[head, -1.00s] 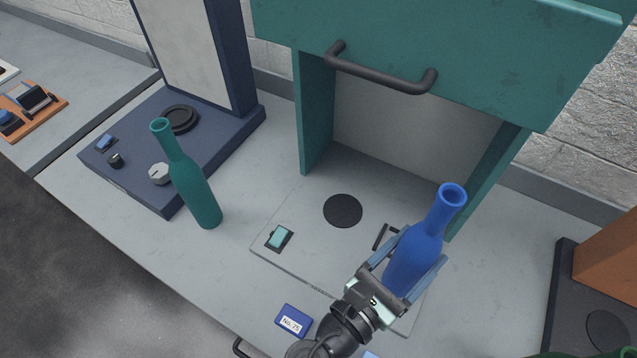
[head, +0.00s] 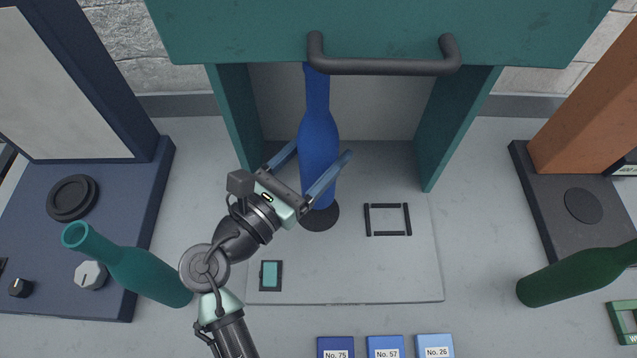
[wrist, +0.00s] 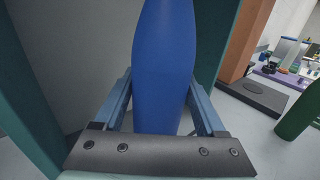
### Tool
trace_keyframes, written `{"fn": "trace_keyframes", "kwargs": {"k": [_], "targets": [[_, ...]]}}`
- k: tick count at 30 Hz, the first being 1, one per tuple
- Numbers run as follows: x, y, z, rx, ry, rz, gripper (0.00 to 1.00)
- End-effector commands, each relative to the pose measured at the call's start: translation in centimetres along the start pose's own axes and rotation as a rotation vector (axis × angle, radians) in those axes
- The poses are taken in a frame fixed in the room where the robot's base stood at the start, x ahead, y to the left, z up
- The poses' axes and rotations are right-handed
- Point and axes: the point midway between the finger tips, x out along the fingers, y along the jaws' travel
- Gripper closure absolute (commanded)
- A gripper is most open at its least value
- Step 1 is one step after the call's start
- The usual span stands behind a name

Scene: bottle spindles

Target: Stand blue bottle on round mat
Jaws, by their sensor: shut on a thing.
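The blue bottle (head: 319,140) is upright between the fingers of my gripper (head: 310,172), inside the teal cabinet's front opening. It also fills the middle of the wrist view (wrist: 165,65), with a finger on each side. My gripper is shut on its body. The round black mat (head: 318,218) lies on the grey base plate, directly under or just in front of the bottle's foot. The bottle's foot overlaps the mat in the head view; I cannot tell whether it touches it.
The raised teal door with its dark handle (head: 383,66) hangs over the bottle's neck. A black square frame (head: 388,219) lies right of the mat. Teal side walls (head: 458,125) flank the opening.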

Motion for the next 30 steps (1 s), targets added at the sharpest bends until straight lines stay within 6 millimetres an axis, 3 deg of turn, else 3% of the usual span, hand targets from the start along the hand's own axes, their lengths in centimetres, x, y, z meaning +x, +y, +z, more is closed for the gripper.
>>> {"fn": "trace_keyframes", "kwargs": {"k": [13, 27, 28, 30], "targets": [[0.0, 0.1, -5.5, 0.001, -0.003, 0.003, 1.00], [0.0, 0.1, -6.3, 0.003, -0.005, 0.003, 1.00], [0.0, 0.0, -6.4, 0.002, -0.002, 0.003, 0.22], [0.0, 0.0, -6.4, 0.002, -0.001, 0.003, 0.09]]}}
